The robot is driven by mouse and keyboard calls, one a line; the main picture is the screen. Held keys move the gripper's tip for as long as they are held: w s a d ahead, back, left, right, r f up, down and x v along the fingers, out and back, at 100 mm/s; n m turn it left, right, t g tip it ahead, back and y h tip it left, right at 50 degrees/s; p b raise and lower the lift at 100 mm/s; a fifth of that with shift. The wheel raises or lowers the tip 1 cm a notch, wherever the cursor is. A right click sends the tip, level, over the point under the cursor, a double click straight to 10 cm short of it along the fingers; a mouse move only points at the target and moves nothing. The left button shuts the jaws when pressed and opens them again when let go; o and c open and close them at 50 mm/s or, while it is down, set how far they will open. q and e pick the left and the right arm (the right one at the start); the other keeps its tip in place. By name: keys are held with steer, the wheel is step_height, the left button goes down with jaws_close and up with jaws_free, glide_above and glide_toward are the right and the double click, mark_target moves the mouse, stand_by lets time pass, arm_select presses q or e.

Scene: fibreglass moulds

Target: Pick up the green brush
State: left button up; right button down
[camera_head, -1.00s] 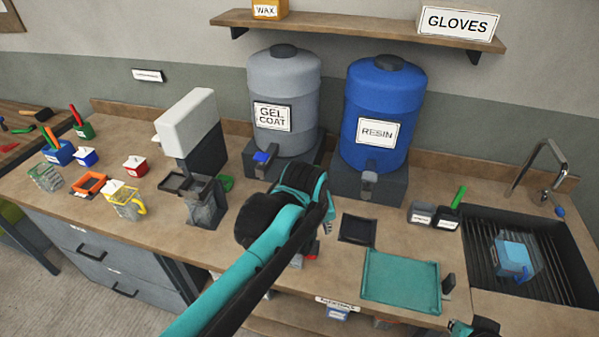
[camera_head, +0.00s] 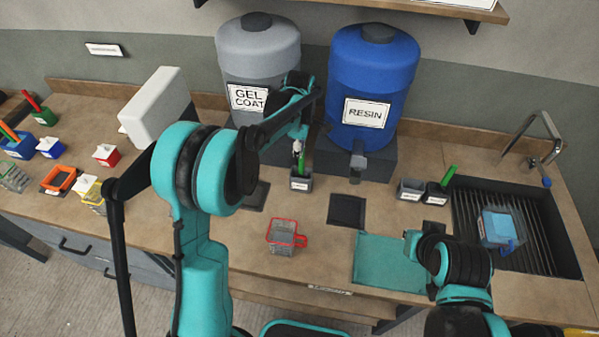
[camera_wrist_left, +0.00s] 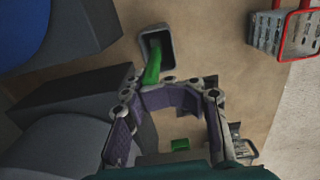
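A green brush (camera_head: 300,163) stands handle up in a small grey labelled cup (camera_head: 300,184) on the bench in front of the drums. My left gripper (camera_head: 298,146) is right over it, at the top of the handle. In the left wrist view the green handle (camera_wrist_left: 152,66) rises from the cup (camera_wrist_left: 157,35) to the gripper's finger joints (camera_wrist_left: 165,95). The fingers hide its upper end, so I cannot tell whether they hold it. A second green handle (camera_head: 449,175) stands in a dark cup by the sink.
The gel coat drum (camera_head: 258,70) and resin drum (camera_head: 374,85) stand close behind the cup on dark blocks. A red-rimmed basket (camera_head: 285,238), a dark square tray (camera_head: 346,210) and a teal tray (camera_head: 385,262) lie nearer. The sink (camera_head: 535,250) is at right.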

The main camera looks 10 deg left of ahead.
mark_target(301, 174)
arm_select(q)
steer(key=shift+w+f, duration=0.25)
steer(key=shift+f, duration=0.9)
steer(key=f, duration=0.1)
steer(key=f+b, duration=0.1)
steer(key=f, duration=0.2)
steer(key=shift+s+d+f, duration=0.15)
steer(key=shift+s+d, duration=0.05)
steer(key=shift+d, duration=0.05)
steer(key=shift+w+f, duration=0.1)
steer(key=shift+f, duration=0.35)
jaws_close()
steer(key=shift+r, duration=0.1)
